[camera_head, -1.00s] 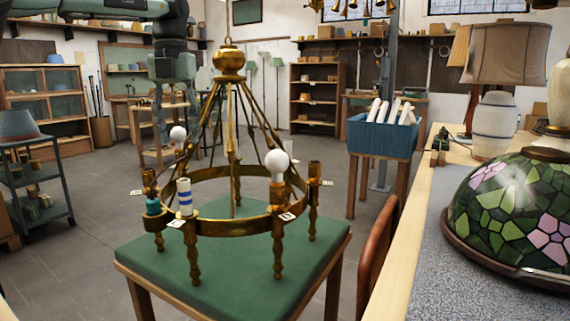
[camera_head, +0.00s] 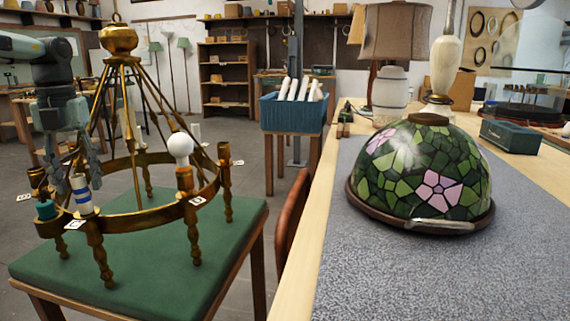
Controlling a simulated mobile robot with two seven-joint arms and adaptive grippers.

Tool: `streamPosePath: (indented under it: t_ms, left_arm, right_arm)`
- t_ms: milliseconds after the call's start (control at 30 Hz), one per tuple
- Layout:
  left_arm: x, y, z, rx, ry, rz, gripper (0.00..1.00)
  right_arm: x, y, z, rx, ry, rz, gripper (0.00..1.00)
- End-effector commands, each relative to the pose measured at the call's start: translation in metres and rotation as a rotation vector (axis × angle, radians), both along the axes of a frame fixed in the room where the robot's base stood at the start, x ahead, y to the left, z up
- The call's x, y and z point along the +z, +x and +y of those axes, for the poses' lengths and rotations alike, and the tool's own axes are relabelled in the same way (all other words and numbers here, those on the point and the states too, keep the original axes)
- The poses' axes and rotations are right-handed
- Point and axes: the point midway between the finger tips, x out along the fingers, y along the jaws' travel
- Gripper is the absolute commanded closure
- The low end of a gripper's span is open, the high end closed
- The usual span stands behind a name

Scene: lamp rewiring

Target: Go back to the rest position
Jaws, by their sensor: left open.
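The brass ring chandelier (camera_head: 130,211) stands on a green-topped table (camera_head: 190,260) at the left. A white round bulb (camera_head: 180,145) sits on its front-right holder. A blue-and-white banded sleeve (camera_head: 82,194) and a teal piece (camera_head: 46,209) are at its front left. My left gripper (camera_head: 70,172) points down at the chandelier's left side, its fingers apart. The chandelier's rods and sleeve overlap it in the picture, and I cannot tell whether it touches anything. My right gripper is not in view.
A stained-glass shade (camera_head: 425,180) rests on the grey mat (camera_head: 400,275) of the workbench at right. A blue bin (camera_head: 291,113) of white tubes stands on a stool behind. A chair back (camera_head: 291,220) is between table and bench. Floor beyond the chandelier is open.

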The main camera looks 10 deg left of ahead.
Motion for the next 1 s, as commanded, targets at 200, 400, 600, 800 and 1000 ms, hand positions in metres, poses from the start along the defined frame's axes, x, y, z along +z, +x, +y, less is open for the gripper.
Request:
streamPosePath:
  t_ms: [200,400,600,800,1000]
  left_arm:
    - [-0.006,0.000,0.000,0.001,0.000,-0.001,0.53]
    - [-0.005,0.000,0.000,0.001,0.000,0.000,0.53]
    - [0.001,0.000,0.000,0.000,0.001,-0.002,0.53]
    - [0.027,0.001,0.000,0.002,0.002,-0.002,0.53]
    - [0.067,0.001,0.000,0.002,0.003,-0.003,0.53]
  right_arm:
    - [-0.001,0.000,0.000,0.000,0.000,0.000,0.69]
    - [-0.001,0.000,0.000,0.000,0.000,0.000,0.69]
    - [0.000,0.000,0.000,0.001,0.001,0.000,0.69]
    - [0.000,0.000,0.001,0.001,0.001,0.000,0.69]
    - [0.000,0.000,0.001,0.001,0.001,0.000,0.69]
